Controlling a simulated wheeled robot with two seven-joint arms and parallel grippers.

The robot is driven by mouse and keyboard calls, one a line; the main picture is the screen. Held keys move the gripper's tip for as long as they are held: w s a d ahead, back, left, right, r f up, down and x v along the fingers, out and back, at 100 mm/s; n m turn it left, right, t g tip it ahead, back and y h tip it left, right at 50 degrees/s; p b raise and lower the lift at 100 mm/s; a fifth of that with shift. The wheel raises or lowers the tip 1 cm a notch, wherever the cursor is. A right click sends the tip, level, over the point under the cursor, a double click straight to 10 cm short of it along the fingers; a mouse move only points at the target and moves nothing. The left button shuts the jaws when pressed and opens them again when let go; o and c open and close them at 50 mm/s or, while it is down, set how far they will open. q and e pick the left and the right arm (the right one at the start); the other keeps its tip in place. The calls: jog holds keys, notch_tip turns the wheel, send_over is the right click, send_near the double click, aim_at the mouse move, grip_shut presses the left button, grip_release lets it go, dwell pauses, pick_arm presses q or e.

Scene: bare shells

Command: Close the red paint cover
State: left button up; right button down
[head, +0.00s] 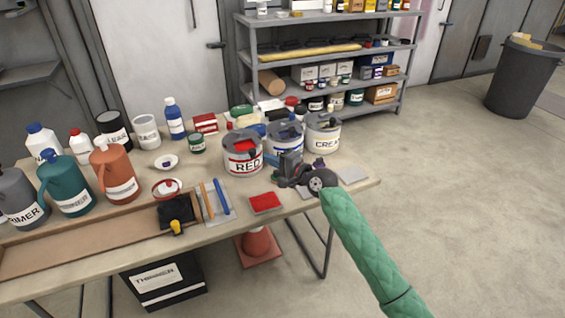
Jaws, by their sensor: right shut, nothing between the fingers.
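The red paint can (242,160) stands on the table, a grey metal can with a white label reading RED. Bright red shows at its top; at this size I cannot tell how its cover sits. My right gripper (282,165) is shut and empty, just right of the red can and in front of the blue paint can (285,133). I cannot tell whether it touches either can. My right arm, in a green sleeve, comes in from the lower right. My left gripper is not in view.
The cream paint can (323,134) stands behind and right of my right gripper. A red swatch (265,202) lies near the table's front edge. Brushes (215,198), jugs (116,174) and bottles crowd the left. Open floor lies to the right.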

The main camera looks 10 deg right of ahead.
aim_at(255, 152)
jog(key=shift+x, duration=1.15)
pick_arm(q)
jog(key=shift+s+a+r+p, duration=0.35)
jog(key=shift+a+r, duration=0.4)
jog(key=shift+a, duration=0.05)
pick_arm(e)
jog(key=shift+w+a+f, duration=0.1)
jog(key=shift+w+a, duration=0.35)
jog(key=w, duration=0.2)
jog(key=w+a+b, duration=0.1)
jog(key=w, duration=0.1)
jog(key=w+a+b, duration=0.1)
jog(key=w, duration=0.1)
jog(key=shift+w, duration=0.35)
jog(key=shift+r, duration=0.3)
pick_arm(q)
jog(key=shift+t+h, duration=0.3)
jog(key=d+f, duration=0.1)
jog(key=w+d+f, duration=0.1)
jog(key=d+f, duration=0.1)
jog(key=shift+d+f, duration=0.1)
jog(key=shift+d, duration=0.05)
pick_arm(e)
jog(key=shift+r, duration=0.15)
